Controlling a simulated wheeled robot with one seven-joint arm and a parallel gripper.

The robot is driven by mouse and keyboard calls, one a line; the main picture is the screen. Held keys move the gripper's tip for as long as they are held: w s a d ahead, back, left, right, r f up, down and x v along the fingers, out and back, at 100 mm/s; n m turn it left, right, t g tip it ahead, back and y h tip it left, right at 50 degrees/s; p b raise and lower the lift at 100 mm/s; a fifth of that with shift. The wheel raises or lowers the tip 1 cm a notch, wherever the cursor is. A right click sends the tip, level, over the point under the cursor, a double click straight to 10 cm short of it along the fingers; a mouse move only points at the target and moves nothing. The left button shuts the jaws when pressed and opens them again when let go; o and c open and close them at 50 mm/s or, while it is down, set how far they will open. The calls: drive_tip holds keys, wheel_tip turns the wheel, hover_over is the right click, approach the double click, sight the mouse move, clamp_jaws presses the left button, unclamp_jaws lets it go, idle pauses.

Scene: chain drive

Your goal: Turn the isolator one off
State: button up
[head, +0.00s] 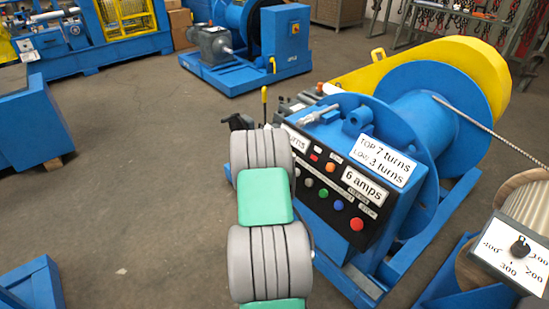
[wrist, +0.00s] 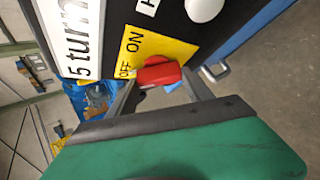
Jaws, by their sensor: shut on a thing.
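The isolator's red handle (wrist: 158,75) shows in the wrist view, in front of a yellow plate (wrist: 165,46) marked OFF and ON. The handle lies across the plate near its lower edge. My gripper (wrist: 165,88) has a finger on each side of the handle and is shut on it. The fingertips and the handle's base are partly hidden. In the head view my arm covers the left end of the black control panel (head: 322,200), and neither the handle nor my gripper can be made out there.
The panel sits on a blue winch with a large drum (head: 415,110) and a yellow guard (head: 440,58). Coloured buttons, including a red one (head: 357,224), are on the panel's right. A dial box (head: 515,255) stands at the right edge. Floor on the left is open.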

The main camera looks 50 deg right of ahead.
drive_tip(key=shift+n+g+y, duration=0.4)
drive_tip(key=shift+n+g, duration=0.1)
drive_tip(key=shift+n, duration=0.2)
drive_tip(key=o, duration=1.4)
drive_tip(key=shift+c, duration=0.2)
drive_tip(key=shift+r, duration=0.15)
drive_tip(key=v, duration=0.7)
drive_tip(key=shift+s+a+r+p, duration=0.15)
drive_tip(key=shift+a+p, duration=0.05)
drive_tip(key=shift+p, duration=0.1)
